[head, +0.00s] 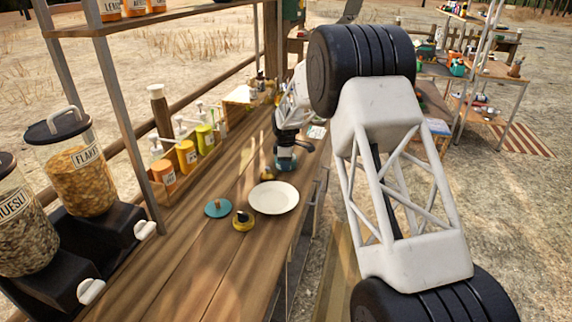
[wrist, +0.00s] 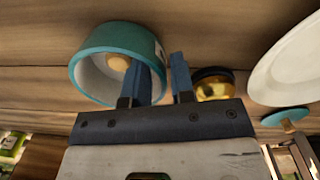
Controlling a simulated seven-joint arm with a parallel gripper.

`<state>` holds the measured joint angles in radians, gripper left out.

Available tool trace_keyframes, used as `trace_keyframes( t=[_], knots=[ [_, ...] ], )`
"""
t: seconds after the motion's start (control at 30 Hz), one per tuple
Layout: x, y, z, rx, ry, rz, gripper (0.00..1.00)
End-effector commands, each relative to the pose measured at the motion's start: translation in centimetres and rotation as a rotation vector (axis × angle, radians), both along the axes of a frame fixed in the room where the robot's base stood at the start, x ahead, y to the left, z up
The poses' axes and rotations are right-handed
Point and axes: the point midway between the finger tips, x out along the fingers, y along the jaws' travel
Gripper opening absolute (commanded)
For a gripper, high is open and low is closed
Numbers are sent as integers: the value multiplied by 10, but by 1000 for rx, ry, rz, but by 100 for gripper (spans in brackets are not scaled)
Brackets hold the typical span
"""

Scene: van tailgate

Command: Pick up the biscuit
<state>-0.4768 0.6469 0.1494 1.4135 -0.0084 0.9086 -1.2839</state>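A small tan round thing, likely the biscuit (wrist: 118,62), lies inside a teal bowl with a pale inside (wrist: 88,77) in the wrist view. The teal bowl also shows in the head view (head: 287,164), under my gripper, but its contents are hidden there. The left finger overlaps the bowl's opening, just right of the biscuit; the right finger is outside the bowl's outline. I cannot tell whether the fingers touch the bowl.
A yellow pot with a dark top (wrist: 213,85) stands close to the right finger. A white plate (head: 274,198), a teal knobbed disc (head: 218,208) and another yellow-and-black thing (head: 243,220) lie nearer on the counter. Sauce bottles (head: 186,155) line the left.

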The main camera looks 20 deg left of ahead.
Motion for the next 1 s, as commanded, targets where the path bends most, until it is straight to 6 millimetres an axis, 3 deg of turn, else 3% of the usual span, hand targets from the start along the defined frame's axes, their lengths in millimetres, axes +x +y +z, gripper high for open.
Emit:
trace_keyframes(
  t=[0.6,0.77,1.0],
  knots=[
    [0,0,-3,0,0,0,23],
    [0,0,-3,0,0,0,0],
    [0,0,-2,0,-1,0,0]
  ],
)
